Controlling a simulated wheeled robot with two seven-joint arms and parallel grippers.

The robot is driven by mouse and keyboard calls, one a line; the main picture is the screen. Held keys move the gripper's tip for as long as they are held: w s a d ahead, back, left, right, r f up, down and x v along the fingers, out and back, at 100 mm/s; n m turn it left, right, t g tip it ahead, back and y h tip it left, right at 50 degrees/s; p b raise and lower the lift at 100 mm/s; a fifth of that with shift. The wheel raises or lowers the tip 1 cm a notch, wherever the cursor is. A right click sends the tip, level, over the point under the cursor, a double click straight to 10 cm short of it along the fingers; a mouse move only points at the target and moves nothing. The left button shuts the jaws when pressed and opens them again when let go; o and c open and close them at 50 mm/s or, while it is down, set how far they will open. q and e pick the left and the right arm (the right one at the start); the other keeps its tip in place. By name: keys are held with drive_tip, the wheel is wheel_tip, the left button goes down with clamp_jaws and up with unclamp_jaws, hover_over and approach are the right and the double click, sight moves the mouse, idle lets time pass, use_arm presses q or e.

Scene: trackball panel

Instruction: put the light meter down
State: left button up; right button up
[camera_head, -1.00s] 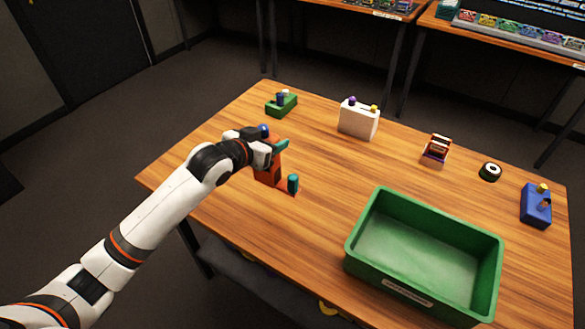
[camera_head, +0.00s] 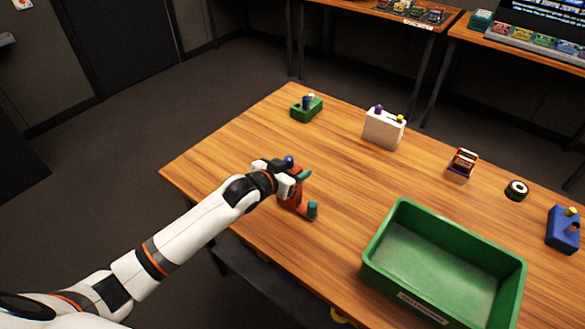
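The light meter (camera_head: 293,200), which I take to be the orange-red device with teal knobs and a blue ball on top, is in my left gripper (camera_head: 288,181) at the left part of the table. The gripper's fingers are around its upper part and partly hide it. Its lower end with an upright teal knob is at or just above the wood; I cannot tell whether it touches. My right gripper is not in view.
A green bin (camera_head: 445,262) stands to the right on the wooden table (camera_head: 345,165). Along the back are a green device (camera_head: 307,110), a white box (camera_head: 384,129), a small red device (camera_head: 462,164), a black-and-white roll (camera_head: 517,190) and a blue box (camera_head: 563,230). Wood around the light meter is clear.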

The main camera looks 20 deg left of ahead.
use_arm(q)
drive_tip(key=o, duration=0.4)
drive_tip(key=v, duration=1.2)
drive_tip(key=shift+r, duration=0.2)
